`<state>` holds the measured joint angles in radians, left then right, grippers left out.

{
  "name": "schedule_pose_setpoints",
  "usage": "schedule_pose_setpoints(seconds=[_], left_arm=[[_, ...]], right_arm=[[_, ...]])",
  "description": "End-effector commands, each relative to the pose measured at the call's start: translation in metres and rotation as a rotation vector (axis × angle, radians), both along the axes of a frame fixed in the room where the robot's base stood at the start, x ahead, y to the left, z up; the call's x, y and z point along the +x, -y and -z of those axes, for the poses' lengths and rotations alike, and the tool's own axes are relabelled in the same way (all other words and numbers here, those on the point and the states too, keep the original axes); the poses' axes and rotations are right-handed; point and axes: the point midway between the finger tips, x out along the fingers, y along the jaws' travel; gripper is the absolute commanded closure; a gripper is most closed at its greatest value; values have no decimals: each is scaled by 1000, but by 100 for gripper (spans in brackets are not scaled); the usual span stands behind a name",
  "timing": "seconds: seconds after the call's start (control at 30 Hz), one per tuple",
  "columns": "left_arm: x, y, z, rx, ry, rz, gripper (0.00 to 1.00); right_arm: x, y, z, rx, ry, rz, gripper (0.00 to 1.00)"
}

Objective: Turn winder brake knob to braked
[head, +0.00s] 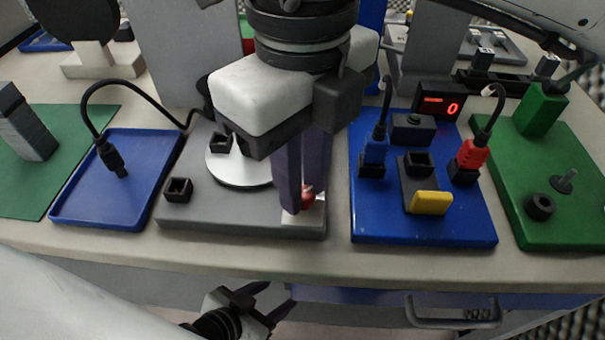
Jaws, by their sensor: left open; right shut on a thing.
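The winder is a grey base (240,219) with a white disc (234,172) on it. A small red knob (308,197) stands on a light plate at the base's front right corner. My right gripper (302,200) reaches down from above with its two fingers around the red knob and is shut on it. The fingers and wrist hide much of the knob, so its brake position cannot be told. My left gripper (250,302) is open and empty, low in front of the table's front edge.
A blue tray (90,203) with a black cable plug lies left of the base. A blue board (435,233) with red and blue connectors and a yellow switch (430,203) lies right of it. A green board (572,228) is farther right. A drawer handle (455,317) sits below the table edge.

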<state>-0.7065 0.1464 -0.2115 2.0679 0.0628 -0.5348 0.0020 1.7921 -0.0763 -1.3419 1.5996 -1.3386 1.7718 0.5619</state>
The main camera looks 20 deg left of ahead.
Motion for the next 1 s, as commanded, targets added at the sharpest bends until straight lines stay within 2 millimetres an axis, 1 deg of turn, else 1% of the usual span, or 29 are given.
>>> schedule_pose_setpoints(seconds=[0.13, 0.17, 0.2, 0.27, 0.53, 0.67, 0.77, 1.0], left_arm=[[-1, 0, 0, 0, -1, 0, 51], [-1, 0, 0, 0, -1, 0, 51], [-1, 0, 1, 0, -2, 0, 51], [-1, 0, 1, 1, -3, 0, 51], [-2, 0, 2, 1, -6, 1, 51], [-2, 0, 1, 1, -6, 1, 51], [-2, 0, -1, 3, -8, 1, 51], [-4, -1, -4, 8, -13, 3, 51]], right_arm=[[1, 0, -2, 5, 2, 3, 100], [1, 0, -2, 5, 2, 3, 79], [1, 0, -2, 4, 3, 3, 72], [1, 0, -2, 4, 3, 2, 62], [0, 0, -1, 2, 1, 0, 61], [1, 0, -9, 3, 3, 0, 61], [1, -1, -24, 4, 4, 2, 61], [1, -1, -73, 5, 4, 2, 61]])
